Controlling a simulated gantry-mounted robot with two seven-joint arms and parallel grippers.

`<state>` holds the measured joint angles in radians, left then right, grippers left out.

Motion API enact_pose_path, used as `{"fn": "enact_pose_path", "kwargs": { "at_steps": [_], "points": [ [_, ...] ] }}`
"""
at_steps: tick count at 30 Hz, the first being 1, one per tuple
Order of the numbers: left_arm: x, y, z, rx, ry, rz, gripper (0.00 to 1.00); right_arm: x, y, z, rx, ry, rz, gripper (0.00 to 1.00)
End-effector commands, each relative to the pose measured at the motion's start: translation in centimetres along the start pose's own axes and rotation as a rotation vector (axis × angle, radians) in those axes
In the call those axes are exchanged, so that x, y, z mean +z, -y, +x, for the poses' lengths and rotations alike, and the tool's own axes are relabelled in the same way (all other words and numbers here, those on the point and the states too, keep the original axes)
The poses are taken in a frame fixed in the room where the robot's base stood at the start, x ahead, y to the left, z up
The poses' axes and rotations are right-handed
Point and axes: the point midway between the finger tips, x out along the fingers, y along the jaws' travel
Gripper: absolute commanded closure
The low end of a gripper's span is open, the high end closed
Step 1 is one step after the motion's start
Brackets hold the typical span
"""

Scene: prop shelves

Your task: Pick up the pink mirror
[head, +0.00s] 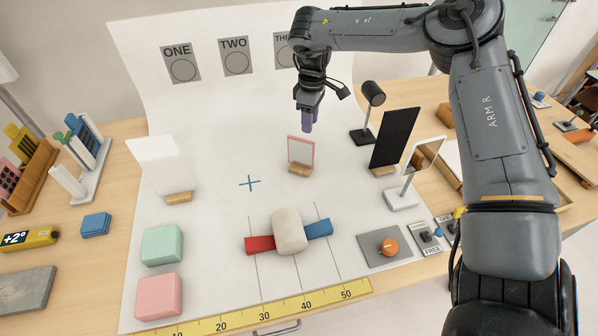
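The pink mirror (301,151) is a small upright panel with a pink frame. It stands on a light wooden foot on the white sheet, right of the middle in the head view. My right gripper (308,129) points down and shows just above and behind the mirror's top edge in the picture. Its purple fingers overlap from this side, so I cannot tell whether they are open. The mirror stands on its foot, with no finger visibly around it. My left gripper is out of view.
A black panel (395,138), a black lamp-like object (372,95) and a white-footed mirror (423,157) stand to the right. A white panel (161,163) stands left. The sheet left of the pink mirror is clear.

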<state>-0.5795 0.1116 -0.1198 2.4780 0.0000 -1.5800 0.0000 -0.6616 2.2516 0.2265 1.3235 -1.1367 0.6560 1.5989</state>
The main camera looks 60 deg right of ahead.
Motion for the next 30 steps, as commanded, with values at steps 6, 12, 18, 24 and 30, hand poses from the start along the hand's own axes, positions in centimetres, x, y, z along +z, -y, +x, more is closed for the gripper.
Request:
{"fn": "enact_pose_path", "kwargs": {
  "at_steps": [6, 12, 18, 24, 30],
  "points": [
    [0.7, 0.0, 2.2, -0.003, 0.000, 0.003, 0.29, -1.9, 1.2, -0.6, 0.019, 0.014, 0.028, 0.62],
    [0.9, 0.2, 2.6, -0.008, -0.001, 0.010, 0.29, -2.0, 1.4, 1.1, 0.018, 0.015, 0.030, 0.62],
    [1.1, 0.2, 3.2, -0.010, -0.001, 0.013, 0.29, -2.0, 1.3, 3.8, 0.018, 0.015, 0.029, 0.62],
    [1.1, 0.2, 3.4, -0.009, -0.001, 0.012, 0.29, -2.0, 1.3, 4.8, 0.020, 0.014, 0.030, 0.62],
    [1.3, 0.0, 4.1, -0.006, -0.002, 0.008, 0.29, -1.9, 1.3, 6.9, 0.019, 0.014, 0.029, 0.62]
  ]
}}
